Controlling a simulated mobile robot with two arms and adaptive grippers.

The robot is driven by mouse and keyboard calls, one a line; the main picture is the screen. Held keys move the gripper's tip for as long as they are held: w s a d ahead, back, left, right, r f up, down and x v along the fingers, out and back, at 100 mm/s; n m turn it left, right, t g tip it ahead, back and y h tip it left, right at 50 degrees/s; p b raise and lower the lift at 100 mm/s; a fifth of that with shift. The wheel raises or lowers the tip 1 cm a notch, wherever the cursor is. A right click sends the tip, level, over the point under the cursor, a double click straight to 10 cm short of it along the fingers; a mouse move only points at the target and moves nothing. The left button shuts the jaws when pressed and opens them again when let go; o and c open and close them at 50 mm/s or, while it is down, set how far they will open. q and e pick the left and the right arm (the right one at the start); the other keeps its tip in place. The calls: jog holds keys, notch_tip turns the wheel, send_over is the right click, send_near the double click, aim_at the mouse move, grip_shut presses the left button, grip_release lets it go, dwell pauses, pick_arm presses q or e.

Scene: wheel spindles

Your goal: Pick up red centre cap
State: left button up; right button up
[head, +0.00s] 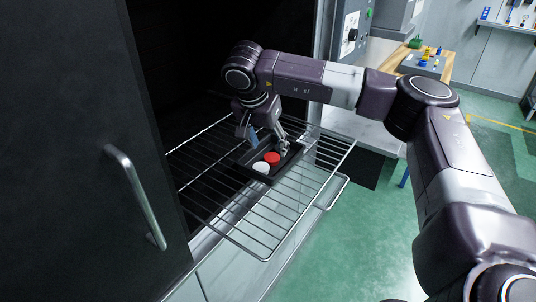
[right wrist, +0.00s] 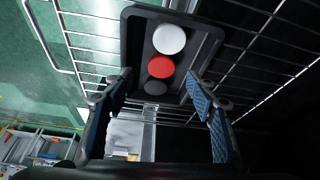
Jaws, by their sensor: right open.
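The red centre cap (head: 272,158) is a round disc in a small black tray (head: 248,163). In the right wrist view the red cap (right wrist: 161,67) lies between a white cap (right wrist: 169,38) and a dark grey cap (right wrist: 155,87). The white cap also shows in the head view (head: 261,167). My right gripper (head: 268,145) is open and points down over the tray. In the right wrist view its blue-padded fingertips (right wrist: 159,77) stand on either side of the red cap's line, with nothing held. My left gripper is not in view.
The tray sits on a pulled-out wire rack (head: 268,225) in front of a dark cabinet opening. A black door with a metal handle (head: 137,197) stands at left. A bench (head: 430,62) with small coloured parts is at the back right. Green floor is clear at right.

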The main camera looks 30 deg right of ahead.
aim_at(271, 157)
jog(key=p+x, duration=0.2)
jog(key=x, duration=0.1)
jog(key=shift+w+d+f, duration=0.1)
jog(key=shift+f, duration=0.05)
jog(key=x, duration=0.2)
jog(key=shift+w+f, duration=0.1)
jog(key=shift+f, duration=0.15)
jog(key=c, duration=0.5)
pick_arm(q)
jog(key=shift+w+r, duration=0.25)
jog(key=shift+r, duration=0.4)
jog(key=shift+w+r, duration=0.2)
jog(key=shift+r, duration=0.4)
pick_arm(e)
jog(key=c, duration=0.5)
